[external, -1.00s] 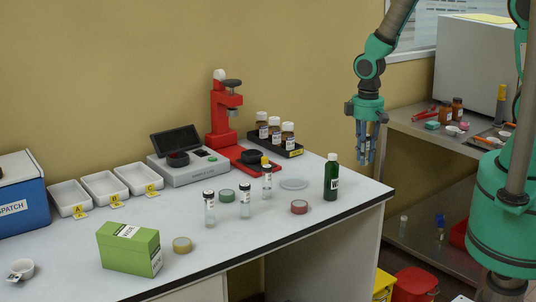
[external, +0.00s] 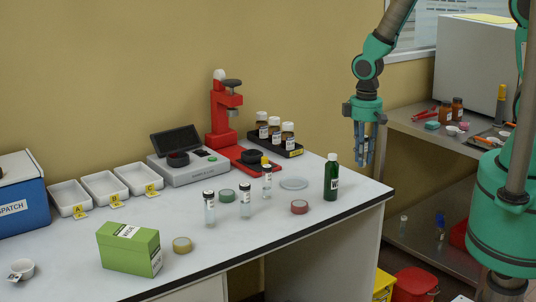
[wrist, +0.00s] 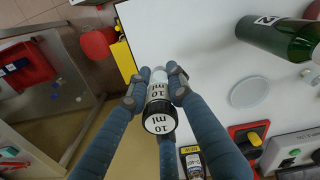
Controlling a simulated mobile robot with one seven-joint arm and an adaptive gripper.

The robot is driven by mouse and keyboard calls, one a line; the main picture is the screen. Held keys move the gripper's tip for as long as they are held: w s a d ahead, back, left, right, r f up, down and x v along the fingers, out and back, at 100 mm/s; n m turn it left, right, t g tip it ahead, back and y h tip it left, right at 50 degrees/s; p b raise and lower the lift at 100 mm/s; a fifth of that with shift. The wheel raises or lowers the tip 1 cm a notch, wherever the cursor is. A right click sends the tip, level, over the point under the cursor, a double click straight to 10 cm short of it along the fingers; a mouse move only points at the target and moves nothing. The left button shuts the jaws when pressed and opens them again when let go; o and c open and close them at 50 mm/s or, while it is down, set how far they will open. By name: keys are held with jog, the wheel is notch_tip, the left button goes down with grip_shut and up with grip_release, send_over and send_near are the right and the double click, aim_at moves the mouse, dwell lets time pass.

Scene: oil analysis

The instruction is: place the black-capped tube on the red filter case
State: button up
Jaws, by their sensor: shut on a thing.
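My gripper (external: 363,158) is shut on a small clear tube with a black cap marked "10 ml" (wrist: 158,116). It holds the tube in the air around the table's right end; the fingers mostly hide it in the external view. The red filter case (external: 300,207) is a low round disc on the white table, left of and below my gripper in the external view. I cannot pick it out surely in the wrist view. Two other dark-capped tubes, one (external: 209,210) and another (external: 245,203), stand upright on the table.
A green bottle (external: 331,178) stands near the table's right end, beside a clear dish (external: 293,184). A yellow-capped tube (external: 267,183), a green disc (external: 227,195) and a yellow disc (external: 182,245) are farther left. A red press (external: 222,115) and bottle rack (external: 290,149) stand behind.

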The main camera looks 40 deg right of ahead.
jog(key=s+a+r+n+p, duration=0.1)
jog(key=s+a+r+p, duration=0.1)
jog(key=s+a, duration=1.1)
jog(key=a, duration=0.3)
jog(key=shift+s+a+r+p, duration=0.15)
jog(key=shift+s+r+p, duration=0.05)
jog(key=shift+p, duration=0.1)
send_over(299, 203)
jog(key=shift+f, duration=0.75)
jog(key=shift+f, duration=0.1)
jog(key=shift+f, duration=1.65)
jog(key=shift+f, duration=0.1)
